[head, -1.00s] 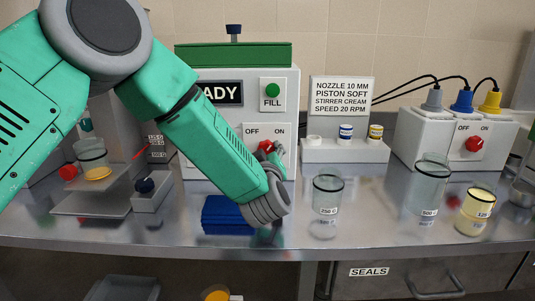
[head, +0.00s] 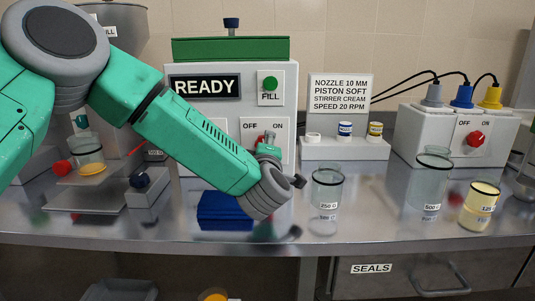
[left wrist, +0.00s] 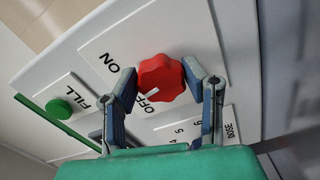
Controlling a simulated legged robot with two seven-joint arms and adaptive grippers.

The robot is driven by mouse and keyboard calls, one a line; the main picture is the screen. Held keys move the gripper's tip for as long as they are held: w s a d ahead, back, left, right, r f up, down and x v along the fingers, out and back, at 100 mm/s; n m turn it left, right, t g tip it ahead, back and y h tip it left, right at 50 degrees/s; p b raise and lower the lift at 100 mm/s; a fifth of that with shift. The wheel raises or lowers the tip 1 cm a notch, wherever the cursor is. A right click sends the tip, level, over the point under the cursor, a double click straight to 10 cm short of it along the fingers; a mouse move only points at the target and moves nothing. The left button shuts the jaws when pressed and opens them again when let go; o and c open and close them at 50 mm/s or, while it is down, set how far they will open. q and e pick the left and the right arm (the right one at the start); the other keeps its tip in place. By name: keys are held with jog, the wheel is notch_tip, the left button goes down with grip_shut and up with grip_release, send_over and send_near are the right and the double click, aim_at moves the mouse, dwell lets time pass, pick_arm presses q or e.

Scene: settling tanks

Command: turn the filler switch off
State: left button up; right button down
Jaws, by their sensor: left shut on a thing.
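The filler is the white machine (head: 188,133) with a green top and a READY display. Its red lobed switch knob (left wrist: 161,78) sits between the OFF and ON labels. In the left wrist view, the knob's white pointer mark is toward OFF. My left gripper (left wrist: 168,81) is shut on the knob, with one finger on each side. In the head view, my left gripper (head: 266,146) covers most of this knob (head: 261,139). My right gripper is not in view.
A green FILL button (head: 269,84) is above the switch. A second white box (head: 412,133) at right has its own red OFF/ON knob (head: 475,139). Glass beakers (head: 327,188) stand right of my wrist. A blue block (head: 222,208) lies below my forearm.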

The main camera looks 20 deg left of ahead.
pick_arm(q)
jog(key=n+b, duration=0.2)
jog(key=n, duration=0.2)
jog(key=shift+a+n, duration=0.15)
jog(key=shift+n, duration=0.25)
jog(key=shift+f+b, duration=0.1)
jog(key=shift+b, duration=0.2)
jog(key=o, duration=1.1)
jog(key=shift+a, duration=0.1)
jog(key=shift+s, duration=0.15)
